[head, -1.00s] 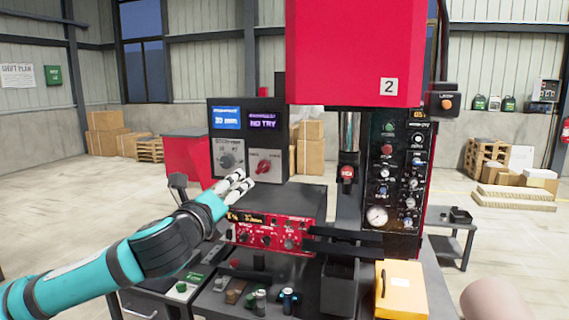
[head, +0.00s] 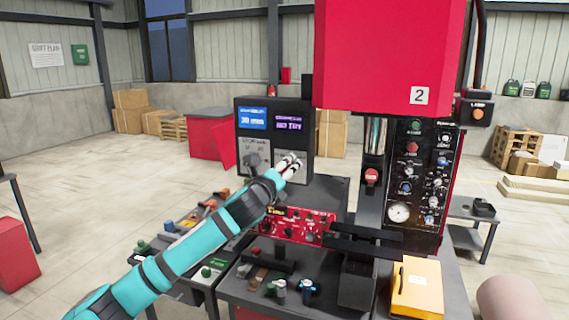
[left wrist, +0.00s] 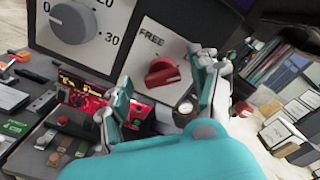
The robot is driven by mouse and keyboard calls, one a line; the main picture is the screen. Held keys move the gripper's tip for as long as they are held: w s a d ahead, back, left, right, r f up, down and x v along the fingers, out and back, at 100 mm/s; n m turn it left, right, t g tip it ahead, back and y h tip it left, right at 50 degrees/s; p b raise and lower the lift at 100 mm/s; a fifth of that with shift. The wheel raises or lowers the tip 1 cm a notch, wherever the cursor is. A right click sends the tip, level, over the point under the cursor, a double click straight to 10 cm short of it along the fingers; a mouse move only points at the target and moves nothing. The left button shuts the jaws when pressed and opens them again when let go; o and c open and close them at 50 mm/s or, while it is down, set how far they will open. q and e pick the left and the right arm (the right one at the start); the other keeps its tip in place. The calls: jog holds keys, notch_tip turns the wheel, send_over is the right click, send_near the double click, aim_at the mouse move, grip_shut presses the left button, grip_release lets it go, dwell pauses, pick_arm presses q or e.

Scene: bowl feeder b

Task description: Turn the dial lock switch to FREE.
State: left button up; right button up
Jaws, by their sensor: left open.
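The dial lock switch (left wrist: 162,72) is a red knob on a pale plate. The word FREE (left wrist: 152,38) is printed at its upper left in the left wrist view. The knob's bar lies roughly across the plate, and I cannot tell its exact setting. In the head view my gripper hides most of the switch. My left gripper (head: 292,166) is open in front of the console's lower right panel. In the left wrist view its fingers (left wrist: 165,78) stand either side of the knob, with contact unclear. My right gripper is not in view.
A grey numbered dial (left wrist: 73,22) sits left of the switch. The console (head: 243,112) has two lit screens. A red control box (head: 290,226) stands below my gripper, and the red press (head: 385,50) stands to the right. A yellow box (head: 417,290) lies front right.

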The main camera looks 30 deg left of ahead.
pick_arm(q)
jog(key=shift+w, duration=0.55)
jog(key=c, duration=1.2)
